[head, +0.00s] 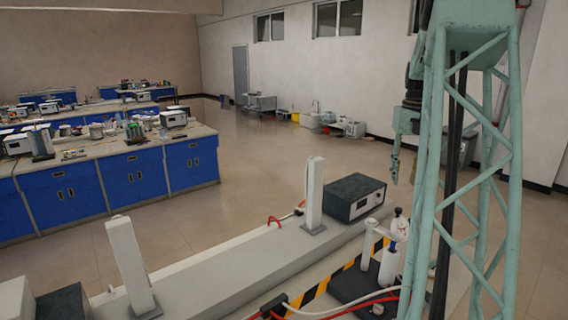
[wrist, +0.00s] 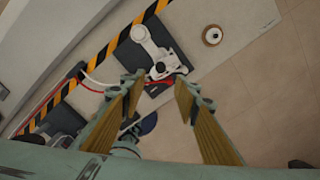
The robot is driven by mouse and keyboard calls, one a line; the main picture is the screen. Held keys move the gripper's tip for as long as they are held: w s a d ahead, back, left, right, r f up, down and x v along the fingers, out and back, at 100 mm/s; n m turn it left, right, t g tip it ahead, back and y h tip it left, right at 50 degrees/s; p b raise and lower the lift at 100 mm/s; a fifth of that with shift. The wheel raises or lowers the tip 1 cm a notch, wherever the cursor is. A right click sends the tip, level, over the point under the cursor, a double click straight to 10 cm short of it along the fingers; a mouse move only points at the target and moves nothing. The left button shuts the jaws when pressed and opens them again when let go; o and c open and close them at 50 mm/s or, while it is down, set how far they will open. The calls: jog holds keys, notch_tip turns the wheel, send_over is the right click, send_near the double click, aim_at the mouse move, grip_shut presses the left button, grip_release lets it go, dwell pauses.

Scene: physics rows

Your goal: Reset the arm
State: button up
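My gripper (head: 403,178) hangs in the air at the right of the head view, fingers pointing down, partly behind the green lattice of my own structure. In the wrist view my gripper (wrist: 158,88) shows its two fingers well apart. Nothing is between the fingertips, so it is open and empty. Below it is a white device (wrist: 152,48) on a dark base, with a red cable near the fingertips. I cannot judge the height of the fingers above it.
A dark instrument box (head: 350,197) and white posts (head: 314,195) stand on the long pale rail bench (head: 235,262). Hazard striping (wrist: 125,37) runs beside the device. Blue lab benches (head: 133,180) stand left; open floor (head: 260,160) lies between.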

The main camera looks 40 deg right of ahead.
jog(key=w+a+r+n+b, duration=0.15)
jog(key=w+a+n, duration=0.25)
jog(key=a, duration=0.4)
jog(key=w+a+r+n+t, duration=0.1)
jog(key=w+a+r+n, duration=0.25)
jog(key=a, duration=0.35)
jog(key=w+a+r+n+b, duration=0.1)
jog(key=w+a+n, duration=0.25)
jog(key=a, duration=0.45)
jog(key=a+r+n+t+b, duration=0.25)
jog(key=a+n, duration=1.05)
jog(key=a, duration=1.1)
jog(key=s+a+f+n+b, duration=0.1)
jog(key=s+a+n+b, duration=0.1)
jog(key=s+a+n, duration=0.6)
jog(key=s+a+f+n+b, duration=0.2)
jog(key=a+n, duration=0.2)
jog(key=a, duration=0.7)
jog(key=s+a+f+n+b, duration=0.1)
jog(key=s+f+n, duration=0.3)
jog(key=s, duration=0.4)
jog(key=s+a+f+n+b, duration=0.1)
jog(key=s+a+f+n, duration=0.1)
jog(key=s+f+n, duration=0.3)
jog(key=shift+s+a, duration=0.4)
jog(key=shift+s, duration=1.7)
